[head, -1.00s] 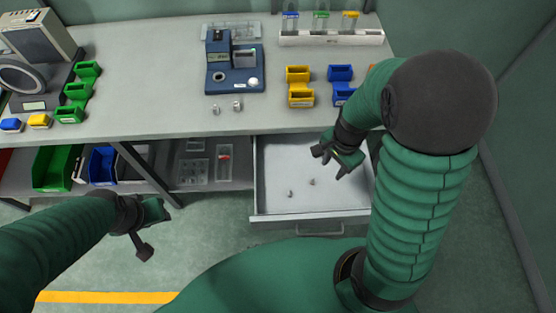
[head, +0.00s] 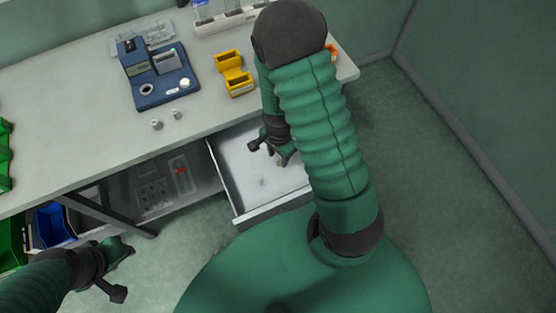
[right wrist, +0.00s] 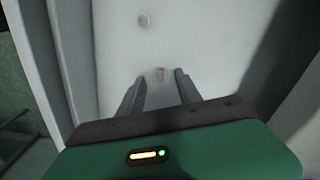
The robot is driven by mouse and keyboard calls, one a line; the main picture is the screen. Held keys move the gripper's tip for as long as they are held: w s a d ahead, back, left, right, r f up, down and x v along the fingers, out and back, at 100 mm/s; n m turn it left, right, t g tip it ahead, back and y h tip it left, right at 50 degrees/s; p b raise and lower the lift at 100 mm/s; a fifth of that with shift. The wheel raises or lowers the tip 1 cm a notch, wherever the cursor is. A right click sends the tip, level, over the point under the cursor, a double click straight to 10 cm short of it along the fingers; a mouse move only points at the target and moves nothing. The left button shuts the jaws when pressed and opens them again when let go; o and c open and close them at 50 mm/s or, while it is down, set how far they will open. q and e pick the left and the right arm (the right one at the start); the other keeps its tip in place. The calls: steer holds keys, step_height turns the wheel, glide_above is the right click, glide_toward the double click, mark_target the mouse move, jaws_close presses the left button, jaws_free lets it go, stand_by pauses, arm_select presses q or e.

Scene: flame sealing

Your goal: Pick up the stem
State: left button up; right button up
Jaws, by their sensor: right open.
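Two small pale pieces lie on the floor of the open drawer (head: 232,160). In the right wrist view one piece (right wrist: 159,74) sits between and just beyond my fingertips, and the other piece (right wrist: 145,19) lies farther off. I cannot tell which is the stem. In the head view one small piece (head: 263,182) shows; the other is not visible. My right gripper (head: 268,153) is open and empty over the drawer; its fingers also show in the right wrist view (right wrist: 159,80). My left gripper (head: 124,272) is open and empty, away from the drawer at lower left.
The drawer's walls rise around my right gripper. On the bench above stand a blue device (head: 160,85), yellow bins (head: 236,78) and two small metal parts (head: 166,120). Blue (head: 54,225) and green bins are on the lower shelf at left.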

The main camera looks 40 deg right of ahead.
mark_target(280, 161)
step_height(280, 161, down, 3)
steer(key=shift+s+r, duration=0.1)
steer(key=shift+r, duration=0.1)
steer(key=shift+w+d+f, duration=0.2)
steer(key=shift+d+f, duration=0.1)
steer(key=shift+d, duration=0.25)
steer(key=shift+c, duration=0.4)
steer(key=shift+s, duration=0.1)
steer(key=c, duration=0.5)
steer(key=shift+a+r, duration=0.15)
steer(key=shift+a, duration=0.25)
jaws_close()
